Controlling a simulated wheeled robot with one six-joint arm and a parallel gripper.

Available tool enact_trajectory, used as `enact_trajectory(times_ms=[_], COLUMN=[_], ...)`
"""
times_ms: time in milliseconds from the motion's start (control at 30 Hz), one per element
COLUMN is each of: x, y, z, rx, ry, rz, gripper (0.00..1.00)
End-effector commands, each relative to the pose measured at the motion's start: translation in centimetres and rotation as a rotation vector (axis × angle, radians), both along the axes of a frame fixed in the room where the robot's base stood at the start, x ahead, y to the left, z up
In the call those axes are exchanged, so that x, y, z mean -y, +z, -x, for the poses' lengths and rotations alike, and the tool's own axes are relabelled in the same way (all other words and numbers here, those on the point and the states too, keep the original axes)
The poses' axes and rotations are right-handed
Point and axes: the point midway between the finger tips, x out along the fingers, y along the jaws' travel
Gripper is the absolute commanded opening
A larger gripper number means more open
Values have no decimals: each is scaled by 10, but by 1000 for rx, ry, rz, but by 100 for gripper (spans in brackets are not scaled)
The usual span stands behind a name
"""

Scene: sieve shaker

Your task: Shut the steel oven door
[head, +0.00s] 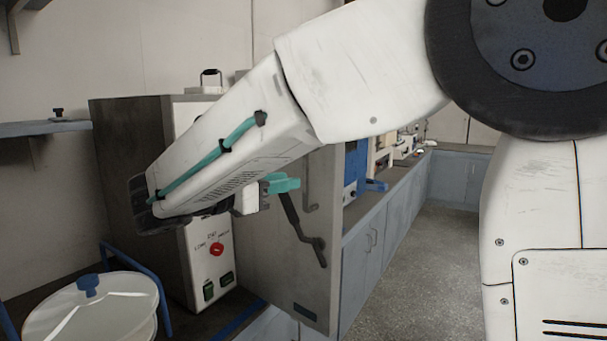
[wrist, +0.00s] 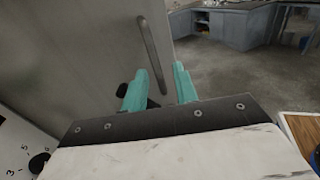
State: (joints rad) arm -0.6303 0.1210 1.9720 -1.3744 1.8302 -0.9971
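The steel oven door (head: 270,255) stands open, swung out from the oven (head: 125,150), in the head view. Its flat grey face also fills the left of the wrist view (wrist: 75,60). A slim vertical bar handle (wrist: 152,50) is on the door and shows in the head view (head: 311,182). My gripper (head: 283,184) is in front of the door face, left of the handle in the head view. In the wrist view its two teal fingers (wrist: 160,76) are apart with nothing gripped between them. I cannot tell whether they touch the door. My arm hides much of the oven front.
A black lever-like piece (head: 303,230) hangs below my fingers. The oven's white control panel (head: 212,262) has a red knob.

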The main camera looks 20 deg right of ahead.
Motion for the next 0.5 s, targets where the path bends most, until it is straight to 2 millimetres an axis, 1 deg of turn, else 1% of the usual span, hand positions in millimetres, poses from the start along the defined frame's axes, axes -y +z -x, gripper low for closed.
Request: enact_trajectory(times_ms=[33, 133, 500], x=[-7, -5, 50], y=[1, 3, 3], z=[-4, -8, -25], rx=[-6, -8, -8], ry=[12, 19, 16], rz=[24, 44, 42], gripper=[29, 29, 29])
